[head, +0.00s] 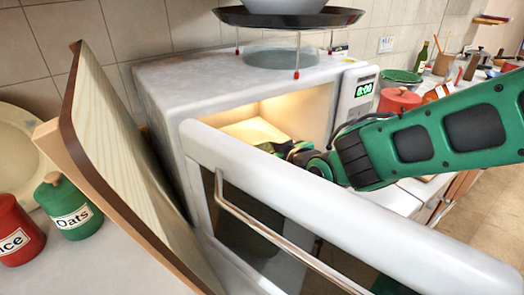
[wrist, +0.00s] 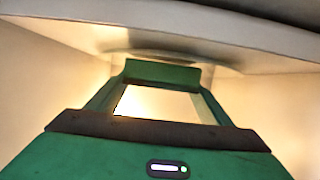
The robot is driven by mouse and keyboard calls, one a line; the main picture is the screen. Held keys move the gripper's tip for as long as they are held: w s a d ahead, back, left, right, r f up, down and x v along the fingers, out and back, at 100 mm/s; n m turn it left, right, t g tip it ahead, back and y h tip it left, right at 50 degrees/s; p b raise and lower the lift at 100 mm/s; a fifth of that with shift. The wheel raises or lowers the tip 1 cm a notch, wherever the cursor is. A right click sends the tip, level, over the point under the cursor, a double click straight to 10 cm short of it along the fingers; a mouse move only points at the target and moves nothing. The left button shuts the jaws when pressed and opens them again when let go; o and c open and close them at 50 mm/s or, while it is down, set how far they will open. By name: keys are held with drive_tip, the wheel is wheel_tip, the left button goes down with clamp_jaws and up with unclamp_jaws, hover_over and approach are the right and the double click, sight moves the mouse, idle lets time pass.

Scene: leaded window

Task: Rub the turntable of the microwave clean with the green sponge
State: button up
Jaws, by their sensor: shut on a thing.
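The white microwave (head: 185,92) stands on the counter with its door (head: 340,215) open towards me and its inside lit. My arm reaches over the door, and my gripper is inside the cavity; its tips are hard to make out in the head view. In the wrist view my gripper (wrist: 162,80) is shut on the green sponge (wrist: 162,71), held across the fingertips. A pale, round-edged disc, seemingly the turntable (wrist: 118,54), lies just beyond the sponge. I cannot tell whether they touch. The head view does not show the turntable clearly.
A wooden board (head: 112,165) leans beside the microwave's left side. Green (head: 68,208) and red (head: 17,232) canisters stand further left. A wire stand with a bowl (head: 285,8) sits on top of the microwave. A red pot (head: 398,100) stands right of it.

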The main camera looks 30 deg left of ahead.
drive_tip(key=shift+f, duration=0.3)
drive_tip(key=shift+w+a, duration=0.55)
drive_tip(key=shift+a, duration=0.55)
drive_tip(key=shift+w+a, duration=0.55)
drive_tip(key=shift+a, duration=0.6)
drive_tip(key=shift+w+a, duration=0.55)
drive_tip(key=shift+a, duration=0.55)
drive_tip(key=shift+d, duration=0.15)
